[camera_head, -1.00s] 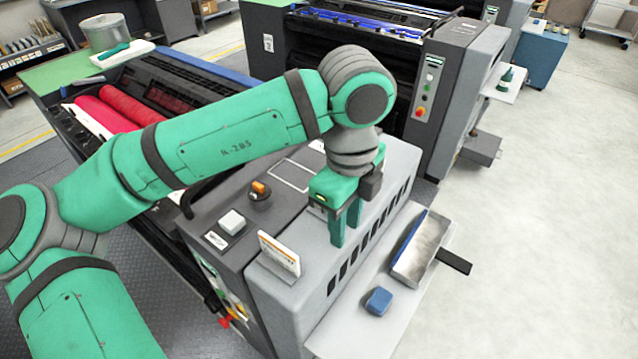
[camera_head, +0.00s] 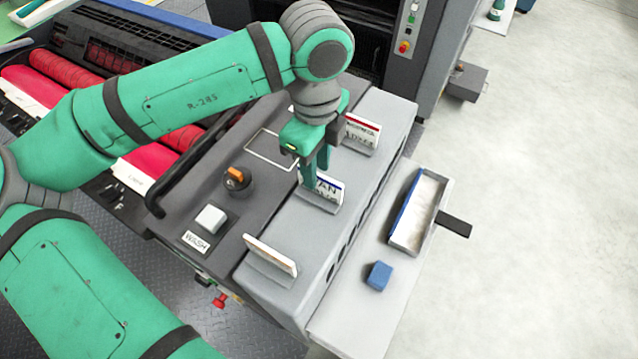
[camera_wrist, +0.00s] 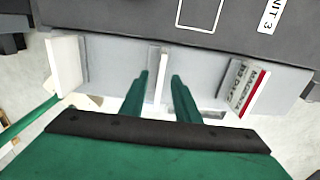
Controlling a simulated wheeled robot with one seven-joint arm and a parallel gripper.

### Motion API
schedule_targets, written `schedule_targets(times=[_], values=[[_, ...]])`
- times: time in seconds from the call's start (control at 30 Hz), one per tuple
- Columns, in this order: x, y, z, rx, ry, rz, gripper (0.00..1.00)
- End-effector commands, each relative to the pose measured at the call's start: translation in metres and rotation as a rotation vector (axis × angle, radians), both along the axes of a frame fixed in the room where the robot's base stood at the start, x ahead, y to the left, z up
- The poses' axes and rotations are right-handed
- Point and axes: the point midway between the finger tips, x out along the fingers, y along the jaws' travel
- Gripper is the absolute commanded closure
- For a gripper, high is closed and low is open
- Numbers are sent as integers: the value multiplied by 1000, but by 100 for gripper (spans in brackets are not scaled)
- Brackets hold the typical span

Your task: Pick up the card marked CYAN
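The CYAN card (camera_head: 328,187) stands upright in a grey holder on the light grey ledge, with a blue stripe and letters "YAN" showing. My gripper (camera_head: 314,172) points down at it, and its fingers cover part of the card's left side. In the wrist view the card (camera_wrist: 157,74) is seen edge-on between my two fingers (camera_wrist: 160,84). The fingers are apart, with a gap showing on each side of the card.
A red-striped card (camera_head: 362,132) stands behind, and another card (camera_head: 271,254) in front on the same ledge. A WASH button (camera_head: 210,219) and an orange knob (camera_head: 236,178) are to the left. A tray (camera_head: 420,212) and blue block (camera_head: 379,275) lie right.

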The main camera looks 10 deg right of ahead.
Motion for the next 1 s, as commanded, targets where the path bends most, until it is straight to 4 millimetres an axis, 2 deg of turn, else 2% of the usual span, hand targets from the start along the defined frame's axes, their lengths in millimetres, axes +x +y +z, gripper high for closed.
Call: schedule_targets(times=[0.4,0.7,0.8,0.83,1.0], values=[[-3,-12,-48,0,1,-13,71],[-2,-8,-52,0,0,-3,71],[-2,-7,-52,-1,1,-1,95],[-2,-7,-52,-1,1,-1,100],[-2,-7,-52,-1,1,-1,100]])
